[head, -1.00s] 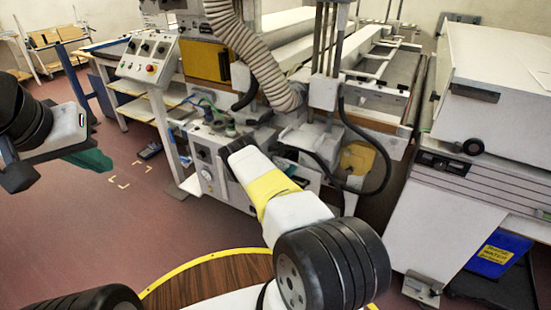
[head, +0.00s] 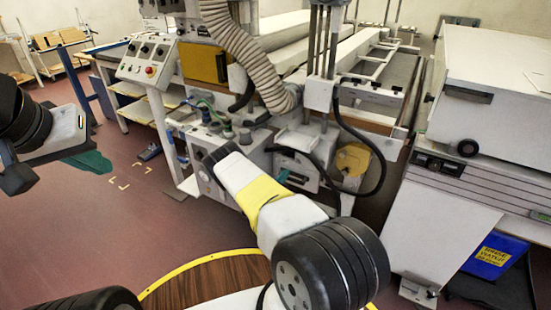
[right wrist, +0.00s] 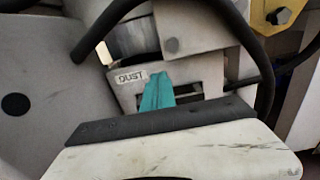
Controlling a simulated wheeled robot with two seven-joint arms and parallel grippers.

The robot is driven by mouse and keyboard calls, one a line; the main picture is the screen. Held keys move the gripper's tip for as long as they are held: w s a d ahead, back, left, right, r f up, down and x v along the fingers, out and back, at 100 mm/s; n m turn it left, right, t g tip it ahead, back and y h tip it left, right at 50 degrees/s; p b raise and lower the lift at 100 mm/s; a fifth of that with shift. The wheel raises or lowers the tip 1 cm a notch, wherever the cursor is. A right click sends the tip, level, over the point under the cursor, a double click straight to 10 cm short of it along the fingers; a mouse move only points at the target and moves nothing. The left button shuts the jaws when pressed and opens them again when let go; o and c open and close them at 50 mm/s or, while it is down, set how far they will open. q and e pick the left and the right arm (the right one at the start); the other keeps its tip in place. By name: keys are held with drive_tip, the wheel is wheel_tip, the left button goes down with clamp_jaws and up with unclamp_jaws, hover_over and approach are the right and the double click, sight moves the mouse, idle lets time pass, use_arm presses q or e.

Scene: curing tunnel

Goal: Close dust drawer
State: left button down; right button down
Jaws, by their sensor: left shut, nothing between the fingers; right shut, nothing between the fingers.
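The dust drawer (right wrist: 124,90) shows in the right wrist view as a pale front with a "DUST" label and a dark slot at its right. How far out it stands I cannot tell. My right gripper (right wrist: 157,92) is shut and empty, its teal fingertips in front of the drawer beside the label; whether they touch it I cannot tell. My left gripper (head: 88,161) is shut and empty, over the floor at the left.
A black hose (right wrist: 262,65) loops close to the drawer, with a yellow plate (right wrist: 275,16) at its right. A control panel (head: 150,60) stands upper left of the machine. A white cabinet (head: 490,95) and blue bin (head: 497,255) stand right. Open floor (head: 100,220) lies left.

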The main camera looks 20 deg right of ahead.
drive_tip(key=v, duration=0.7)
approach(316, 173)
drive_tip(key=x, duration=0.7)
drive_tip(key=shift+a, duration=0.1)
drive_tip(key=shift+r, duration=0.1)
